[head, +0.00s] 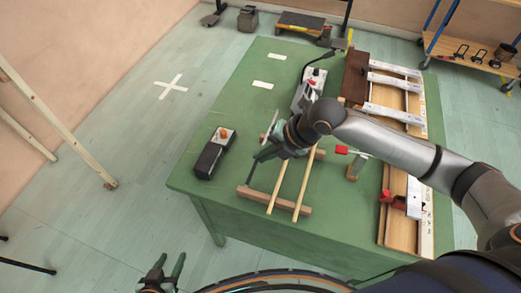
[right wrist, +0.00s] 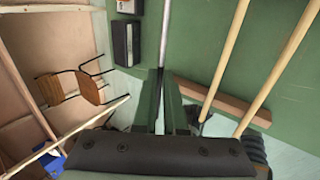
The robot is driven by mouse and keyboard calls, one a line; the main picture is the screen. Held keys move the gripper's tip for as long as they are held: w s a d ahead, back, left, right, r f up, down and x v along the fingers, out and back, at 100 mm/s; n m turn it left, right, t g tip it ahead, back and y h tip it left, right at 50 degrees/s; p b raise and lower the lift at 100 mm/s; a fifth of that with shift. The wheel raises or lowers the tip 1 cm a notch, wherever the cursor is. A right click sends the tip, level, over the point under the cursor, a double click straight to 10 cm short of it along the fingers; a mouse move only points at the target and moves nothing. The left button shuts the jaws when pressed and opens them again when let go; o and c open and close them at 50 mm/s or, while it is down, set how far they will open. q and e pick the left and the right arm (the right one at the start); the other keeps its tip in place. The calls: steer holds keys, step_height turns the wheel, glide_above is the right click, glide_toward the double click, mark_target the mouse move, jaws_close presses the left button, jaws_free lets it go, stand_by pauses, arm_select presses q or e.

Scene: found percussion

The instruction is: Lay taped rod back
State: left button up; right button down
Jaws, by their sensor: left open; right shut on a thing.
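My right gripper (head: 260,153) is shut on a thin rod (right wrist: 165,35), grey above the fingers in the right wrist view. The rod also shows as a pale length beside the gripper in the head view (head: 271,124). The held rod is left of two pale wooden rods (head: 279,186) (head: 304,183) that lie across a wooden crossbar (head: 290,206) near the table's front left. Whether the held rod touches the crossbar cannot be told. My left gripper (head: 166,272) is open and empty, low, off the table's front.
A black box (head: 212,157) with an orange knob stands at the left edge of the green table (head: 235,105). A grey device (head: 309,92) stands farther back. A small red-handled clamp (head: 354,164) and a long wooden frame with metal bars (head: 398,175) are on the right.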

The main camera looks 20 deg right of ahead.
steer(key=shift+a, duration=0.15)
stand_by(0.3)
step_height(320, 180, down, 6)
steer(key=b, duration=0.2)
steer(key=shift+r+b, duration=0.1)
steer(key=shift+b, duration=0.2)
steer(key=shift+f, duration=0.3)
steer(key=shift+f, duration=0.3)
stand_by(0.3)
steer(key=c, duration=0.9)
jaws_free()
